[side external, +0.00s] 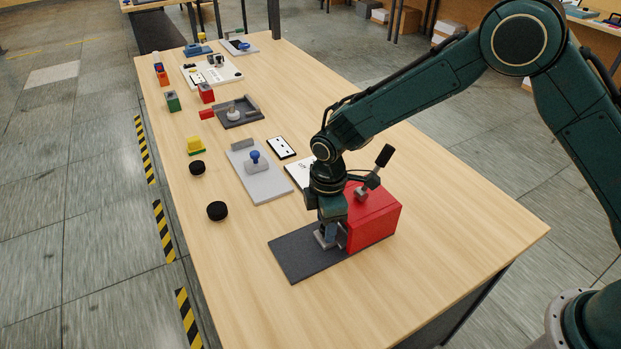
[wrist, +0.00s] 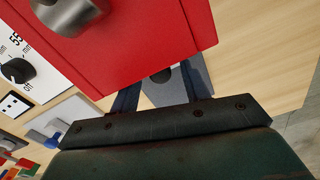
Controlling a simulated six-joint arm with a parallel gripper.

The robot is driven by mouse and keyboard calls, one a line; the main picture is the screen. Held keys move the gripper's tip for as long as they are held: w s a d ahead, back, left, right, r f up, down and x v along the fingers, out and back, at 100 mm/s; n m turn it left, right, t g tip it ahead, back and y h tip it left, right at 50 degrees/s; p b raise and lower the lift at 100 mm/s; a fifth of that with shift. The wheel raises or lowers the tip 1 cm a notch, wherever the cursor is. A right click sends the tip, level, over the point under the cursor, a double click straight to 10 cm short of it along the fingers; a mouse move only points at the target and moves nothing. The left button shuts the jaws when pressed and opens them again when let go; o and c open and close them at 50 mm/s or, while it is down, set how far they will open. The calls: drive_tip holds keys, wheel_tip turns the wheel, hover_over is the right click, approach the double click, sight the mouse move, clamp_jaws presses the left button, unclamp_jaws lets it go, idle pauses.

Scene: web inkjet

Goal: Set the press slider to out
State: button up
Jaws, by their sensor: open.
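A red box (side external: 374,216), which looks like the press, stands on a dark grey base plate (side external: 297,261) with a black-tipped lever (side external: 383,157) at its top. My gripper (side external: 326,238) points down just left of the box, low over the plate. The red box (wrist: 120,45) also fills the upper wrist view. There my open gripper (wrist: 160,88) has its fingers on either side of a light grey piece (wrist: 163,95), perhaps the slider. I cannot tell whether they touch it. The wrist and fingers partly hide this piece, and its position along the plate is unclear.
A light grey plate with a blue knob (side external: 255,156) lies behind my gripper, near a white panel (side external: 297,172). Black pucks (side external: 217,210) sit near the left edge. Several blocks and fixtures stand farther back. The table's front right is clear.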

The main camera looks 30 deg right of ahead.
clamp_jaws()
drive_tip(key=a, duration=1.6)
drive_tip(key=shift+r, duration=0.1)
drive_tip(key=shift+a, duration=0.15)
drive_tip(key=shift+c, duration=0.9)
unclamp_jaws()
drive_tip(key=shift+o, duration=0.9)
wheel_tip(320, 180, up, 14)
